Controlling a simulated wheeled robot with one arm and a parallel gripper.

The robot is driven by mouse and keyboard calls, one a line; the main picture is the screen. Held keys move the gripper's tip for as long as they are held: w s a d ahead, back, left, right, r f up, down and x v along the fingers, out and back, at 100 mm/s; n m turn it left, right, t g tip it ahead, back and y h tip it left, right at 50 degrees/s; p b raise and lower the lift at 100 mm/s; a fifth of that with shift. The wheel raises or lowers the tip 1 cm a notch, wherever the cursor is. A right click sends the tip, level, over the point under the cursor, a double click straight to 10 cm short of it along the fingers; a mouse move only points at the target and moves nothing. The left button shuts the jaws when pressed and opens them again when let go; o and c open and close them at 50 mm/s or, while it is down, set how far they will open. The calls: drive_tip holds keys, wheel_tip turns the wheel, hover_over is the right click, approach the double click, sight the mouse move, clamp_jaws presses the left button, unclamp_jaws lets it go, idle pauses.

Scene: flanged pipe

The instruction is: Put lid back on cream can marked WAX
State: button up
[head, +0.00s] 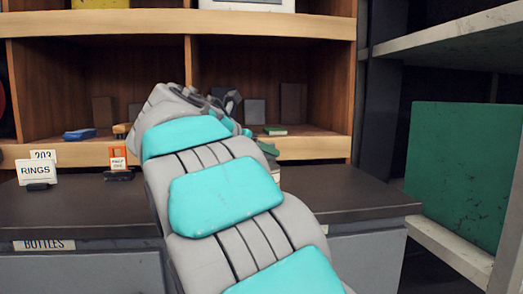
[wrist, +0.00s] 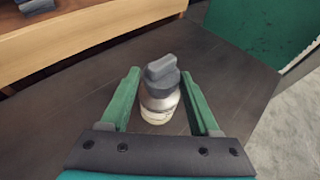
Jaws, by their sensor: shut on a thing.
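My gripper (wrist: 163,88) has two green fingers, seen in the wrist view, closed on the sides of a dark grey round lid (wrist: 161,83) with a thick bar-shaped knob. Directly below the lid is a cream can (wrist: 159,106), upright on the dark counter. A pale label band shows low on the can, but its lettering is too small to read. The lid looks in line with the can's top; I cannot tell whether it is fully seated.
The dark counter (head: 360,199) is clear around the can. A RINGS sign (head: 38,170) and a small orange-and-white card (head: 118,157) stand at its left. Wooden shelves (head: 60,150) rise behind. A green panel (head: 465,165) stands on the rack at right.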

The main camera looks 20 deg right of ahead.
drive_tip(key=o, duration=1.4)
drive_tip(key=shift+r, duration=0.1)
drive_tip(key=shift+r, duration=3.35)
clamp_jaws()
